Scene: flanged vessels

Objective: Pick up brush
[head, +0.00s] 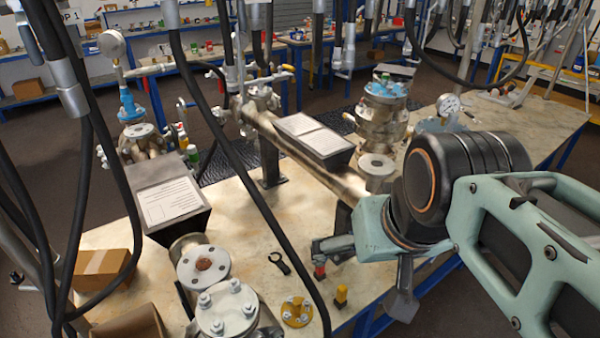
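I cannot make out a brush for certain. A small upright yellow piece with a dark lower end (340,295) stands near the table's front edge, and I cannot tell whether it is the brush. A small piece with a red part (319,271) is just left of it, partly hidden below my gripper's left finger. My gripper (361,276) is open above the front edge of the table (240,235), its fingers spread wide apart. I see nothing between them. One finger reaches left and the other hangs down, right of the yellow piece.
A black ring-ended tool (279,263) and a yellow flange (296,311) lie left of my gripper. Flanged vessels (228,307) and a long pipe (305,160) stand on the table. Black hoses (230,150) hang across the view. A cardboard box (103,268) is at the left.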

